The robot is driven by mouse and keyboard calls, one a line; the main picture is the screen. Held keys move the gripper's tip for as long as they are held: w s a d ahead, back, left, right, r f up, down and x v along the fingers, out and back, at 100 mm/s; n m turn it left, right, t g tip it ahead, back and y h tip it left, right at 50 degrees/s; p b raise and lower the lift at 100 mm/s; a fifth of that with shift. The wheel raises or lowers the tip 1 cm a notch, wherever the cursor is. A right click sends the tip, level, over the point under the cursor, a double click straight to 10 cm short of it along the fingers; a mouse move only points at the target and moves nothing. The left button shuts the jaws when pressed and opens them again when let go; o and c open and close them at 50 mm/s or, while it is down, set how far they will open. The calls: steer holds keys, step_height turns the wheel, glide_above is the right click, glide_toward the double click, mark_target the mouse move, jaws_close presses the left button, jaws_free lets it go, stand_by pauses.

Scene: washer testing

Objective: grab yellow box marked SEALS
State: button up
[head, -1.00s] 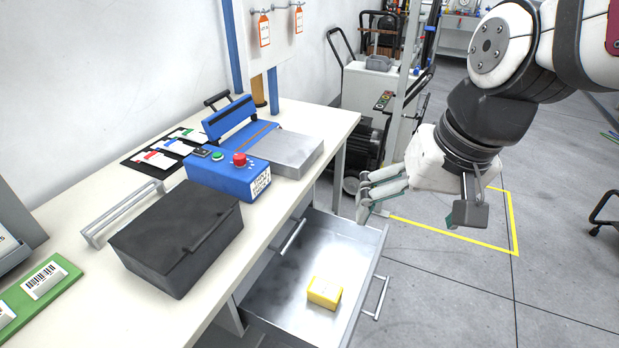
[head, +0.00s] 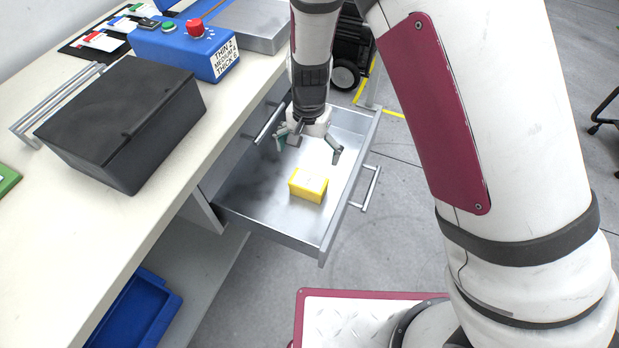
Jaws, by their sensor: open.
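The yellow box (head: 308,186) with a pale top lies in the open metal drawer (head: 265,222), toward its near right part. No SEALS marking can be read on it from here. My gripper (head: 308,150) is over the drawer, just beyond the box in the head view. Its two fingers are spread apart with nothing between them. The gripper appears apart from the box; its exact height above the drawer floor cannot be told.
The drawer has raised walls and a front handle (head: 368,188). The workbench (head: 95,240) on the left holds a black box (head: 125,120) and a blue device (head: 185,48) with a red button. A blue bin (head: 135,312) sits below. Open floor lies right of the drawer.

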mark_target(309, 181)
step_height(309, 181, down, 14)
steer(key=b, duration=0.3)
steer(key=shift+f+b, duration=0.15)
steer(key=shift+b, duration=0.2)
steer(key=c, duration=1.2)
